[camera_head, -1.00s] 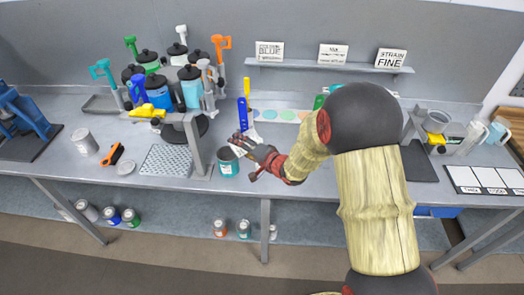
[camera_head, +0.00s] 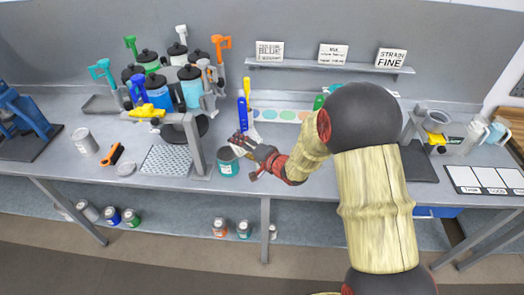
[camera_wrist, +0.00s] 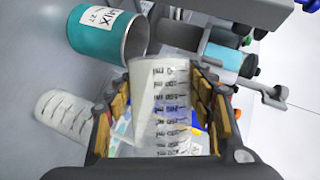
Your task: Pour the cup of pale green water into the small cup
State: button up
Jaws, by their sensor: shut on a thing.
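My gripper (camera_head: 243,146) is shut on a clear graduated cup (camera_wrist: 161,100), which stands between the finger pads in the wrist view. I cannot make out pale green water in it. A second pale cup with markings (camera_wrist: 66,113) is at the left of the wrist view, apart from my gripper; I cannot tell whether it is the small cup. An open teal can labelled MIX (camera_head: 228,163) stands at the bench's front edge, close to my gripper in the head view. It also shows at the top of the wrist view (camera_wrist: 100,35).
A perforated plate (camera_head: 165,161) and a stand lie left of the teal can. Several lidded tins (camera_head: 158,92) with agitator handles stand at the back left. A blue-handled tool (camera_head: 242,109) and a colour strip (camera_head: 280,116) lie behind my gripper. Clear jugs (camera_head: 475,136) stand far right.

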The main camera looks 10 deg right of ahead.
jog(key=shift+a+r+n+h, duration=0.15)
jog(key=shift+r+n+h, duration=0.05)
jog(key=shift+n+h, duration=0.1)
jog(key=shift+n+h+b, duration=0.45)
jog(key=shift+n+h, duration=0.05)
jog(key=shift+n, duration=0.3)
jog(key=shift+w+d, duration=0.1)
jog(key=shift+d, duration=0.15)
jog(key=shift+n+h+b, duration=0.3)
jog(key=shift+n+b, duration=0.1)
jog(key=f+n+h+b, duration=0.1)
jog(key=b, duration=0.2)
jog(key=shift+f, duration=0.1)
jog(key=n+h+b, duration=0.1)
jog(key=b, duration=0.3)
jog(key=shift+a+b, duration=0.35)
jog(key=shift+a, duration=0.05)
jog(key=n+h+b, duration=0.1)
jog(key=b, duration=0.4)
jog(key=shift+a+r, duration=0.35)
jog(key=shift+a+n+t, duration=0.1)
jog(key=shift+n+t, duration=0.2)
jog(key=shift+n, duration=0.1)
